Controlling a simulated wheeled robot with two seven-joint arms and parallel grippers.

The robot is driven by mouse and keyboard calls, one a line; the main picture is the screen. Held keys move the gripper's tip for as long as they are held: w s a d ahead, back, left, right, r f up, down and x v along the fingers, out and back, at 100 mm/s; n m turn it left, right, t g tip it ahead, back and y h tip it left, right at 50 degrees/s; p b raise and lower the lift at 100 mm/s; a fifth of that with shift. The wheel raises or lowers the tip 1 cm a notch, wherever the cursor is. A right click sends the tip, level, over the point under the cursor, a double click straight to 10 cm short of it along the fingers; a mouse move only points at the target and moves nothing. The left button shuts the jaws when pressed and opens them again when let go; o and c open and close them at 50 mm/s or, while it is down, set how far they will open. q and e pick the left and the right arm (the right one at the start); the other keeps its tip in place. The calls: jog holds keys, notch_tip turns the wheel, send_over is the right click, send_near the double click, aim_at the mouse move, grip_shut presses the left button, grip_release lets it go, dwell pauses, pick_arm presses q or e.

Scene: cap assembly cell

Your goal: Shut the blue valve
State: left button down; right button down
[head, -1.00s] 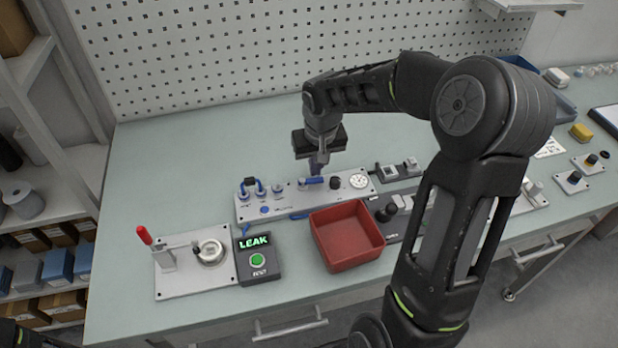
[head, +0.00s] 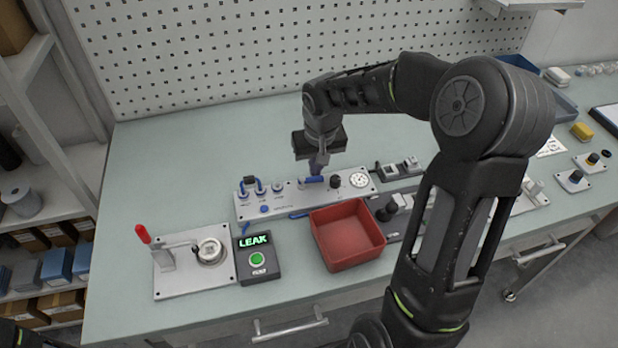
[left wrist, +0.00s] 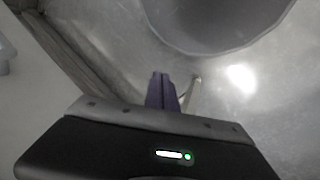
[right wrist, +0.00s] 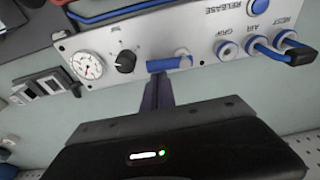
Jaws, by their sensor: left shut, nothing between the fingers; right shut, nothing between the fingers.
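The blue valve (head: 313,180) is a small blue lever on a pale metal panel (head: 290,203). It lies roughly along the panel's long side, and it also shows in the right wrist view (right wrist: 170,63). My right gripper (head: 318,168) is shut and empty, pointing down at the valve from the back side. In the right wrist view its fingertips (right wrist: 158,78) are right by one end of the lever; I cannot tell whether they touch it. My left gripper (left wrist: 160,78) is shut and empty in the left wrist view, away from the panel.
A gauge (head: 359,180) and a black knob (head: 335,181) sit right of the valve. Blue hose fittings (head: 259,187) are at its left. A red bin (head: 347,236) stands in front. A box (head: 258,259) reads LEAK in green. The table behind the panel is clear.

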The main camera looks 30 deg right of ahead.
jog(key=shift+f, duration=0.35)
jog(key=shift+r, duration=0.4)
jog(key=shift+s, duration=0.1)
dwell(0.3)
jog(key=shift+s+a, duration=0.1)
jog(key=shift+a, duration=0.05)
jog(key=shift+s+b, duration=0.2)
jog(key=shift+b, duration=0.1)
jog(key=shift+s+a, duration=0.1)
jog(key=shift+s, duration=0.35)
jog(key=shift+s+a, duration=0.1)
